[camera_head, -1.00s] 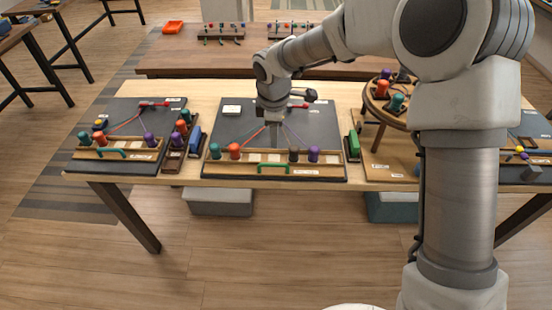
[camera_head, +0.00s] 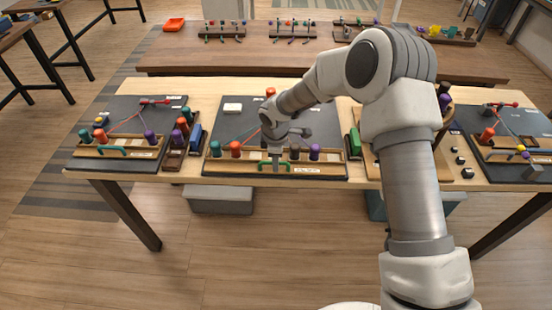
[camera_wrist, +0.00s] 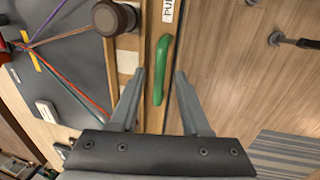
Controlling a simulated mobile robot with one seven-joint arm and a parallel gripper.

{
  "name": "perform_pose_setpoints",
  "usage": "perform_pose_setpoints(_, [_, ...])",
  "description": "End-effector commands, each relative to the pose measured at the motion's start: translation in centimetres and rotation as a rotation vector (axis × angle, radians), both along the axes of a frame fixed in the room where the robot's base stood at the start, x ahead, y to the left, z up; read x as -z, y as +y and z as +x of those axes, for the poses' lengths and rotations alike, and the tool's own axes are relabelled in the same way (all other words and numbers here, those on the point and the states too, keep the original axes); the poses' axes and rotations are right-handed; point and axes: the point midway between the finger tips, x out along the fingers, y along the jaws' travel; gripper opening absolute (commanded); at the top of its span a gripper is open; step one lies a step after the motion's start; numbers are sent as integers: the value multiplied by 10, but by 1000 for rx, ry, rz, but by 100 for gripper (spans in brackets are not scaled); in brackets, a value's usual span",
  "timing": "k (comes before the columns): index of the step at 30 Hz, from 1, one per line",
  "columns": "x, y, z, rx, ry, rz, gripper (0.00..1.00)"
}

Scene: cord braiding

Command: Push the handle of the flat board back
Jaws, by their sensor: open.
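The flat board (camera_head: 238,122) lies on the middle of the light wooden table, a dark panel with a wooden strip along its front edge. Its green handle (camera_head: 262,166) sits on that strip, partly hidden by my gripper (camera_head: 276,162). In the wrist view, the green handle (camera_wrist: 162,60) lies lengthwise between the two fingers of my gripper (camera_wrist: 159,73). The fingers are open, one on each side of the handle, with a gap on both sides. I cannot tell whether the tips are level with the handle or above it.
Coloured bobbins stand along the strip: teal (camera_head: 217,147), red (camera_head: 235,149) and purple (camera_head: 314,152). A brown bobbin (camera_wrist: 115,17) stands close to one finger. The floor in front is clear.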

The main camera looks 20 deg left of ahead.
Motion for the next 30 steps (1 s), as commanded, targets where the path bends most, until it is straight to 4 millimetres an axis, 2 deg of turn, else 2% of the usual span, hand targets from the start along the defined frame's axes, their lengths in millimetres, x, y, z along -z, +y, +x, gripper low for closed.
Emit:
perform_pose_setpoints(4, [0,0,0,0,0,0,47])
perform_pose_setpoints(5, [0,0,0,0,0,0,43])
perform_pose_setpoints(12, [0,0,0,0,0,0,0])
perform_pose_setpoints(30, [-1,0,0,0,0,0,0])
